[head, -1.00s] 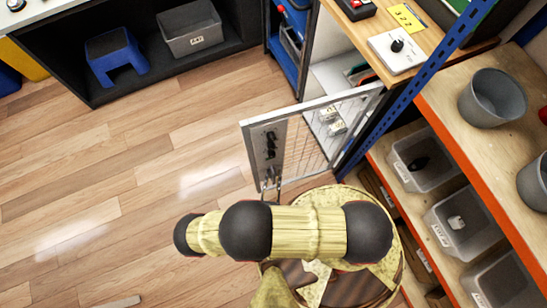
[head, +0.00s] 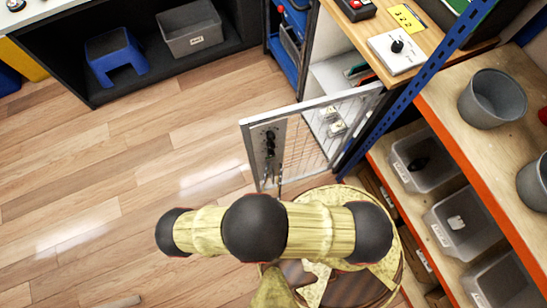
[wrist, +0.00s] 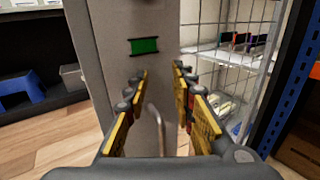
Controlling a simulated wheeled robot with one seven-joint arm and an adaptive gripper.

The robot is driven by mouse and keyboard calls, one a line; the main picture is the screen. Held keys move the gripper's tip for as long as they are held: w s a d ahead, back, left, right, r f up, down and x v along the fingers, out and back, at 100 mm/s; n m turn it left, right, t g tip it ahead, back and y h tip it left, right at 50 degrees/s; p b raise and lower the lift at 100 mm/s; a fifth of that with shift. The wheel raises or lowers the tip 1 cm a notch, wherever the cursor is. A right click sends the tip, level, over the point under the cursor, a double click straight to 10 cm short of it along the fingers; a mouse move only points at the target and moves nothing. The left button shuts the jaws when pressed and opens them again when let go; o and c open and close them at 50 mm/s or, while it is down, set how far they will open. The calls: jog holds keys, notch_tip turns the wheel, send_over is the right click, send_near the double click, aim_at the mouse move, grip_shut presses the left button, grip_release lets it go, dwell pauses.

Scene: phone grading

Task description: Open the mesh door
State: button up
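The mesh door (head: 312,140) has a pale metal frame, a wire grid and a solid grey plate along its free edge. It stands swung out from the cabinet, with the interior showing behind it. In the wrist view the grey plate (wrist: 104,62) fills the middle left, with a green label (wrist: 144,46). My gripper (wrist: 164,80) is open, its yellow-and-black fingers spread in front of the plate. A thin bent metal handle (wrist: 158,125) shows between and below the fingers; I cannot tell whether they touch it. In the head view my arm hides the gripper.
Shelves with grey bins (head: 425,165) stand close on the right, behind a blue upright (head: 410,88). A blue step stool (head: 116,55) and a grey bin (head: 188,28) sit under the far bench. Wooden floor (head: 130,150) is clear on the left.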

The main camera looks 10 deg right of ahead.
jog(key=shift+r, duration=0.7)
